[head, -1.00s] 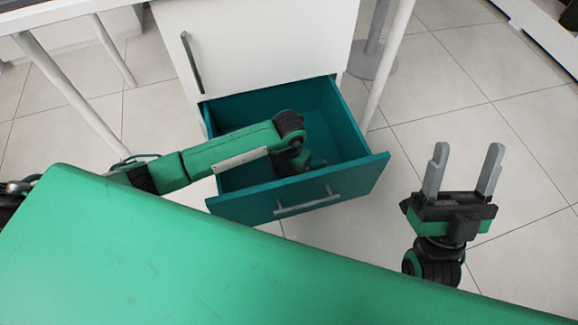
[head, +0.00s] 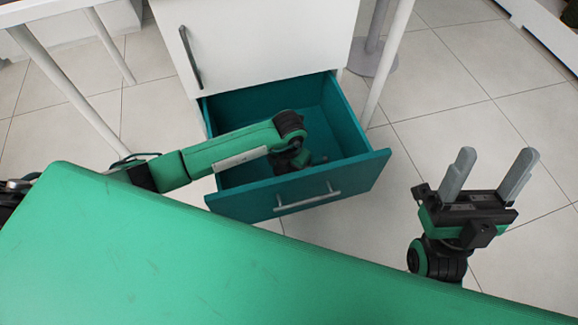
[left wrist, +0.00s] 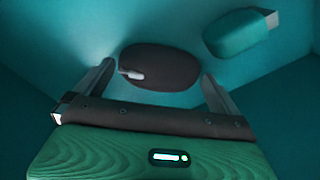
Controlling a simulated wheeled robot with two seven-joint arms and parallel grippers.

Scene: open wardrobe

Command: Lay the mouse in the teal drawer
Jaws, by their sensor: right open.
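The teal drawer (head: 245,207) is pulled out below the white cabinet front. My left arm reaches over its front into it, and my wrist hides the gripper and the mouse in the head view. In the left wrist view the mouse (left wrist: 165,72), a dark oval with a small light wheel, lies on the drawer floor. My left gripper (left wrist: 158,68) is open, its fingers apart on either side of the mouse's near edge, with slim gaps showing. My right gripper (head: 496,158) is open and empty, above the floor right of the drawer.
A teal USB stick (left wrist: 238,36) with a light metal end lies in the drawer, right of the mouse in the left wrist view. White table legs (head: 388,65) stand on both sides of the cabinet. The tiled floor at the right is clear.

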